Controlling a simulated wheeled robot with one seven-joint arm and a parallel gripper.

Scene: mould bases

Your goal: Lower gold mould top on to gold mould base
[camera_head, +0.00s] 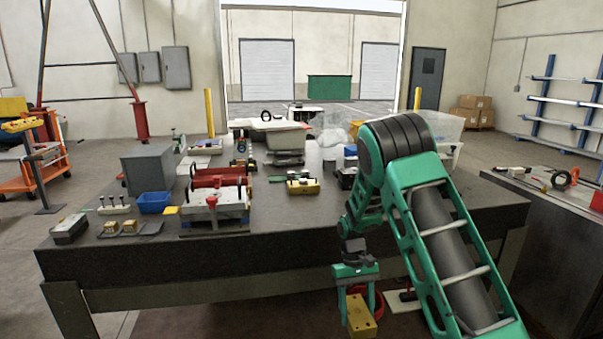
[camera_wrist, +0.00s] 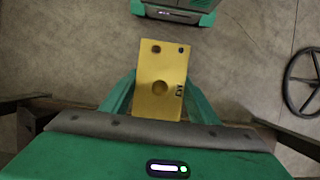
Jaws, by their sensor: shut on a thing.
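My gripper (camera_head: 357,293) is shut on a gold block, the gold mould top (camera_head: 361,318), and holds it in front of the table's near edge, below the level of the tabletop. In the wrist view the mould top (camera_wrist: 160,78) sits between the green fingers, with a round recess, corner holes and small dark markings on its face; the floor is beneath it. The gold mould base (camera_head: 304,188) appears to be the gold block with dark upright parts near the middle of the table. It stands well apart from my gripper, farther back and to the left.
The dark table (camera_head: 290,222) holds a red cylinder assembly (camera_head: 217,183), a blue bin (camera_head: 154,202), a grey box (camera_head: 147,169) and clear containers at the back. The front middle of the tabletop is clear. A handwheel (camera_wrist: 305,82) shows at the wrist view's right.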

